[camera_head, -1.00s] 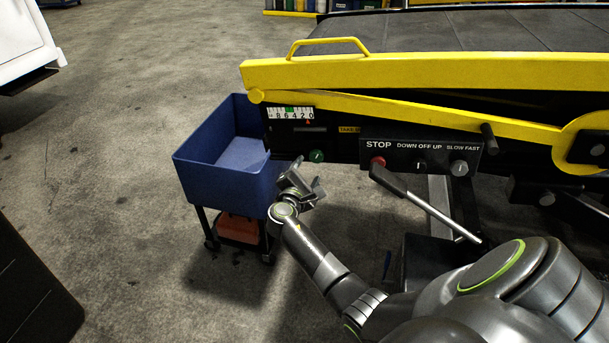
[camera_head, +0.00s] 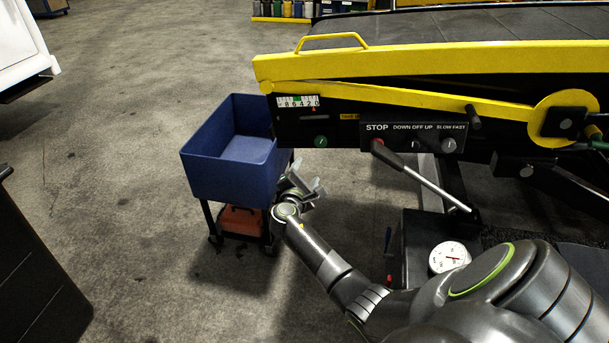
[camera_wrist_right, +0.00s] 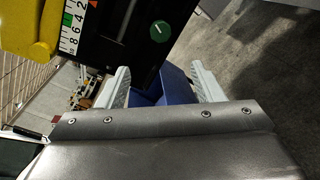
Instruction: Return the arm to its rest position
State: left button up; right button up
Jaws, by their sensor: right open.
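My right gripper (camera_head: 308,188) is in front of the belt loader's side panel, just right of the blue cart, and it is open and empty. In the right wrist view its two fingers (camera_wrist_right: 160,88) stand apart with nothing between them. The green knob (camera_head: 320,141) on the loader is above the gripper and apart from it; it also shows in the right wrist view (camera_wrist_right: 160,31). My left gripper is not in view.
The blue cart (camera_head: 207,176) stands left of my gripper with an orange thing (camera_head: 241,221) on its lower shelf. A round gauge (camera_head: 449,257) sits low.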

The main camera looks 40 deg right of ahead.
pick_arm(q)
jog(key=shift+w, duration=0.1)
pick_arm(e)
jog(key=shift+f, duration=0.1)
